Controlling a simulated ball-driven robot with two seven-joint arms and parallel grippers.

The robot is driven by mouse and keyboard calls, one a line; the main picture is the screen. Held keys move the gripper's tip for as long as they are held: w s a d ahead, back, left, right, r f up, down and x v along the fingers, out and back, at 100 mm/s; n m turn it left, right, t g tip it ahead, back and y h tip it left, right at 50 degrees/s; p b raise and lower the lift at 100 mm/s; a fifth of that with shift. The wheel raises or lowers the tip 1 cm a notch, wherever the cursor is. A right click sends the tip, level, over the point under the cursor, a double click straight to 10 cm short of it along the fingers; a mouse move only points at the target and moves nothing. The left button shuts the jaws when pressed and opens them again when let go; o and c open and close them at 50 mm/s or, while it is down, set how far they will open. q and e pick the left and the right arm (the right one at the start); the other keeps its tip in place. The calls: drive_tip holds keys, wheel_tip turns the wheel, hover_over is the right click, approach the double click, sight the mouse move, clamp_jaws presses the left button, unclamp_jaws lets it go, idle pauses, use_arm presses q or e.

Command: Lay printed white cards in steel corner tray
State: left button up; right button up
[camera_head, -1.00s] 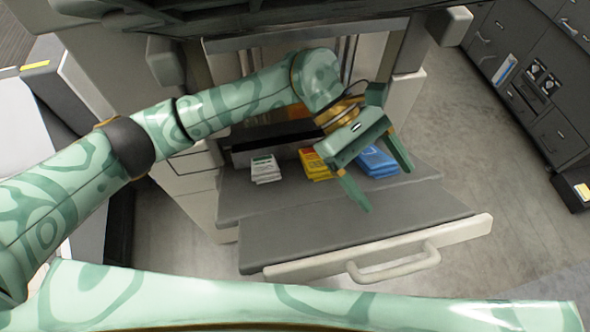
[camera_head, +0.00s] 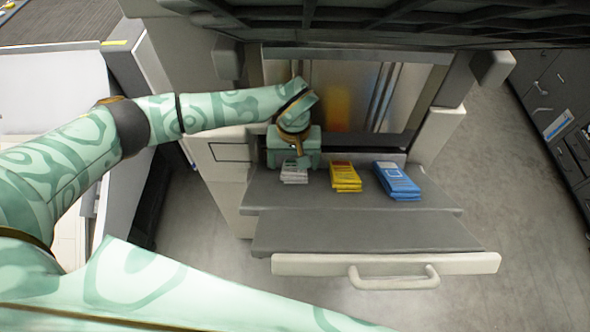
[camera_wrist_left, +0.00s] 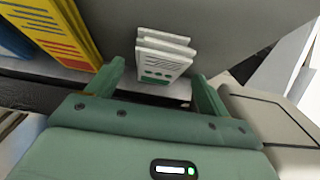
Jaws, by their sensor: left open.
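A small stack of printed white cards (camera_head: 294,175) lies at the left on a grey shelf (camera_head: 325,196). It also shows in the left wrist view (camera_wrist_left: 164,57), with dark green print on the top card. My left gripper (camera_head: 294,164) is right at the far side of this stack and partly covers it. In the left wrist view my open left gripper (camera_wrist_left: 157,78) has one finger on each side of the stack, with nothing held. Contact with the cards cannot be told. I cannot make out a steel corner tray. My right gripper is not in view.
Yellow cards (camera_head: 345,177) and blue cards (camera_head: 397,181) lie on the shelf to the right of the white ones. A pale front panel with a handle (camera_head: 394,278) is at the near edge. The grey surface (camera_head: 365,231) behind it is bare.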

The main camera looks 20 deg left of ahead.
sight(295, 168)
use_arm(q)
wheel_tip(295, 168, down, 2)
drive_tip(key=shift+f, duration=0.25)
drive_tip(key=shift+c, duration=0.3)
drive_tip(key=c, duration=1.1)
drive_tip(key=shift+r, duration=0.15)
drive_tip(key=shift+c, duration=0.2)
wheel_tip(295, 168, up, 7)
drive_tip(key=shift+f+p, duration=0.1)
drive_tip(key=shift+p, duration=0.4)
drive_tip(key=w+d+b, duration=0.4)
drive_tip(key=d, duration=1.3)
drive_tip(key=shift+w+d, duration=0.2)
drive_tip(key=shift+d, duration=0.05)
